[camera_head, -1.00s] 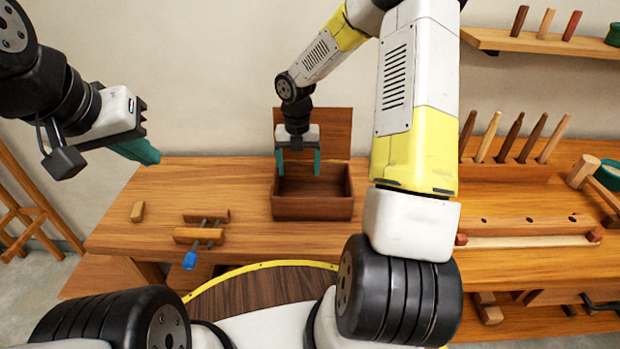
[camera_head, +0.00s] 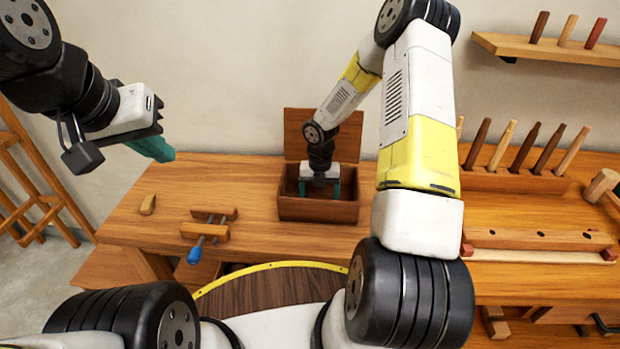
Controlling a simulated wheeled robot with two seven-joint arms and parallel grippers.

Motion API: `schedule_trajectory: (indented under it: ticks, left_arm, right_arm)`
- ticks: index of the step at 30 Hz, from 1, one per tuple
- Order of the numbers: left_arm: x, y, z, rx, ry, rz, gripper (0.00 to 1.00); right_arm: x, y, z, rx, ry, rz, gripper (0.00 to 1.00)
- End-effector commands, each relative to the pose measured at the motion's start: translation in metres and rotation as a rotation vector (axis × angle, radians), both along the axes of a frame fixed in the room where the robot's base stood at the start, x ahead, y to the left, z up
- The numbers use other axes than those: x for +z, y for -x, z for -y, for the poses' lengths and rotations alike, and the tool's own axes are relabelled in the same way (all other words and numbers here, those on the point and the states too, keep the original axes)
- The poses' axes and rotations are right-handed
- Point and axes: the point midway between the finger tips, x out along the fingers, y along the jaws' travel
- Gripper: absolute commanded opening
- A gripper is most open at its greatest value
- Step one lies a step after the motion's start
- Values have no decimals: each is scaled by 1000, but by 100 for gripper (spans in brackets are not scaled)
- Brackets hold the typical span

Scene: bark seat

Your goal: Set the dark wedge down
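I cannot make out a dark wedge in the view. My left gripper (camera_head: 152,148) is up in the air at the left, seen side-on. Its fingers overlap, so their gap does not show, and no object shows in them.
A wooden clamp with a blue handle (camera_head: 195,250) sits at the bench's front edge, left of the box. The box lid (camera_head: 323,130) stands open behind. A rack of several tools (camera_head: 515,180) and a mallet (camera_head: 601,186) are at right. Bare bench (camera_head: 215,185) lies left of the box.

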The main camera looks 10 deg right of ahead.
Motion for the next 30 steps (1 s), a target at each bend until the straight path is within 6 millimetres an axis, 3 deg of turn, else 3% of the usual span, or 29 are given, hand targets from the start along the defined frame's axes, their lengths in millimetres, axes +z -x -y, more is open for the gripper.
schedule_trajectory:
  ticks: [9,10,12,23,30]
  left_arm:
    - [0,0,0,0,0,0,0]
    - [0,0,0,0,0,0,0]
    - [0,0,0,0,0,0,0]
    - [0,0,0,0,0,0,0]
    - [0,0,0,0,0,0,0]
  right_arm:
    - [-2,0,0,0,0,1,42]
    - [-2,-1,0,0,1,2,87]
    - [-2,-1,0,0,0,1,100]
    - [6,-1,0,0,0,3,100]
    - [53,-2,1,-2,1,6,100]
